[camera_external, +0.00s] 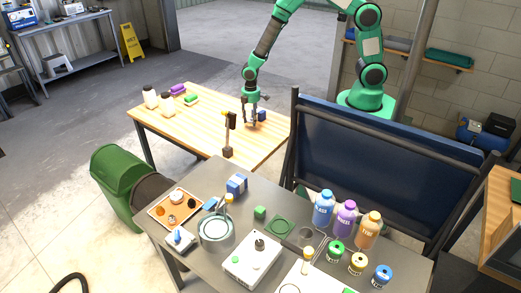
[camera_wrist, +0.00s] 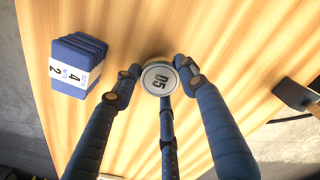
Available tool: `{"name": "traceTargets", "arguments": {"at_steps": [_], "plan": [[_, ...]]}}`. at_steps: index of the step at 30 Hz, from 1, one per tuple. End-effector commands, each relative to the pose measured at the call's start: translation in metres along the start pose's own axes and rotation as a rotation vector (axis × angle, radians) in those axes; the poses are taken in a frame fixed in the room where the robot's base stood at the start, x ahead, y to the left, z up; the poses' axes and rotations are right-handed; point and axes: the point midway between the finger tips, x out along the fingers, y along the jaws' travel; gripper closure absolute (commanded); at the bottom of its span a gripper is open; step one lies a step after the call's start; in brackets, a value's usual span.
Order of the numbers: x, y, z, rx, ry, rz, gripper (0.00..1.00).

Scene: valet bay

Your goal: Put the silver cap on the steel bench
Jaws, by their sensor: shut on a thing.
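The silver cap (camera_wrist: 158,78), a small round lid with a pale top marked "D5", sits between my fingertips in the wrist view. My gripper (camera_wrist: 158,80) is shut on it, with fingers on its left and right sides and one below. In the external view my gripper (camera_external: 253,121) points down at the wooden table (camera_external: 200,125); the cap is too small to make out there. I cannot tell whether the cap touches the tabletop. A grey metal-topped bench (camera_external: 190,262) stands in the foreground, apart from my gripper.
A banded blue stack (camera_wrist: 77,65) lies beside my gripper. A dark-headed tool (camera_external: 229,135) stands near the wooden table's front edge. The foreground bench holds a tray (camera_external: 160,215), a round pot (camera_external: 215,232), a white box (camera_external: 252,260) and several bottles. A blue panel (camera_external: 380,150) rises at right.

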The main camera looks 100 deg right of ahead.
Motion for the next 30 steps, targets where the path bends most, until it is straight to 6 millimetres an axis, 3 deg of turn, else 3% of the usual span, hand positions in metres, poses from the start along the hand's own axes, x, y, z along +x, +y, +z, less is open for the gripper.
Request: {"name": "traceTargets", "arguments": {"at_steps": [13, 24, 30], "plan": [[0.001, 0.003, -0.005, 0.000, 0.001, 0.000, 0.83], [0.034, 0.003, -0.004, 0.000, 0.000, 0.000, 0.83], [0.035, 0.003, -0.004, 0.000, 0.001, 0.000, 0.83]]}}
